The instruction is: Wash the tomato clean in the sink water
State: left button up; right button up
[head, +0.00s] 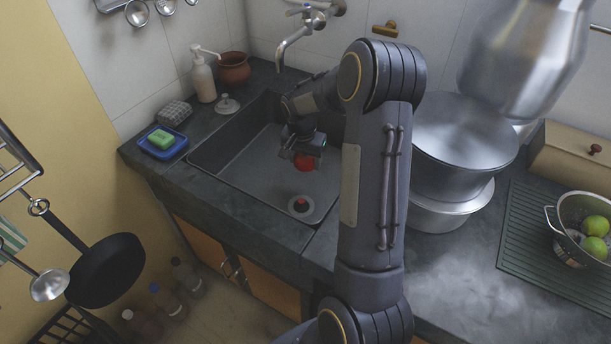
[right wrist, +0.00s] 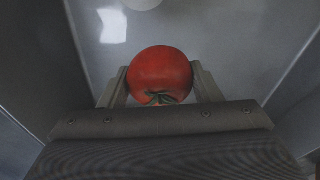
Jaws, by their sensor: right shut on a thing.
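The tomato (right wrist: 161,73) is red with a green stem and sits between the two fingers of my right gripper (right wrist: 161,86) in the right wrist view. In the head view my right gripper (head: 303,153) is down inside the sink basin, shut on the tomato (head: 306,163), which shows partly below it. The dark grey sink (head: 235,176) has a round drain piece with a red top (head: 300,205) on its floor. The wall faucet (head: 297,38) is above the back of the basin. I cannot tell whether the tomato touches water. My left gripper is not in view.
A blue soap dish with a green bar (head: 163,142), a scrubber (head: 174,113), a soap pump (head: 203,78) and a brown pot (head: 233,68) stand left of the sink. Large steel pots (head: 465,135) stand close on the right. A colander (head: 584,222) holds green fruit.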

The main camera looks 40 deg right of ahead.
jog(key=shift+r+p, duration=3.45)
jog(key=shift+r, duration=1.75)
notch_tip(320, 180, up, 4)
jog(key=p, duration=0.2)
jog(key=shift+p, duration=0.4)
jog(key=shift+f, duration=0.1)
